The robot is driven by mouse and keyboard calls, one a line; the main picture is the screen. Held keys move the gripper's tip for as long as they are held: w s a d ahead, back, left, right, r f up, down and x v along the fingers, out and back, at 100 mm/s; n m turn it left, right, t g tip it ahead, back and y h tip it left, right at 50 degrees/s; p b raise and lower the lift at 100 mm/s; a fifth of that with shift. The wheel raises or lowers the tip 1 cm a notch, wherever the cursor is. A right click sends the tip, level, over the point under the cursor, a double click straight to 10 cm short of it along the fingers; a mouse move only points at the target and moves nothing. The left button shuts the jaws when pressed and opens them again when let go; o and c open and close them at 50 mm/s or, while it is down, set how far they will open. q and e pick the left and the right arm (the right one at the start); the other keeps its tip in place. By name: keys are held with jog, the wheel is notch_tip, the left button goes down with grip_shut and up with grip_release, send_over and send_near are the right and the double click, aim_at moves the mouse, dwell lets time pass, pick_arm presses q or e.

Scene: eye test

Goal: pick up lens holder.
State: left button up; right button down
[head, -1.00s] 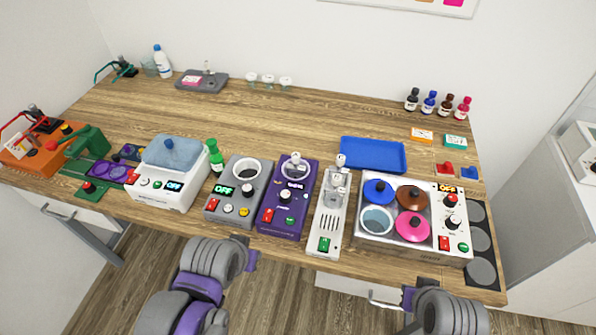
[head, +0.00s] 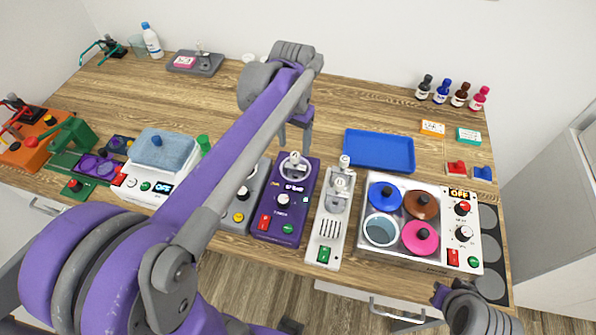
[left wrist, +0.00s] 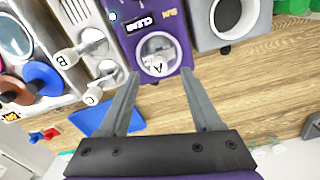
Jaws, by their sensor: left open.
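No part is labelled lens holder; the likeliest are small white lettered pieces. Piece A (head: 293,166) sits in the round recess of the purple machine (head: 284,212); it also shows in the left wrist view (left wrist: 158,66). Pieces B (left wrist: 66,58) and C (left wrist: 93,96) stand on the white slotted device (head: 325,232). My left gripper (head: 295,142) is open and empty over the purple machine's back end. In the left wrist view its fingertips (left wrist: 160,74) lie either side of piece A, seemingly above it. My right gripper (head: 440,294) is at the lower right, its jaws unclear.
A blue tray (head: 378,150) lies behind the white device. A box with coloured lidded pots (head: 420,262) is to the right. A grey machine (left wrist: 226,22) stands beside the purple one, partly hidden by my left arm.

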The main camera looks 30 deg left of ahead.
aim_at(295, 155)
pick_arm(q)
notch_tip(295, 155, down, 7)
jog(key=shift+w+d+r, duration=0.1)
jog(key=shift+r, duration=0.1)
jog(key=shift+c, duration=0.2)
grip_shut()
dwell(1.4)
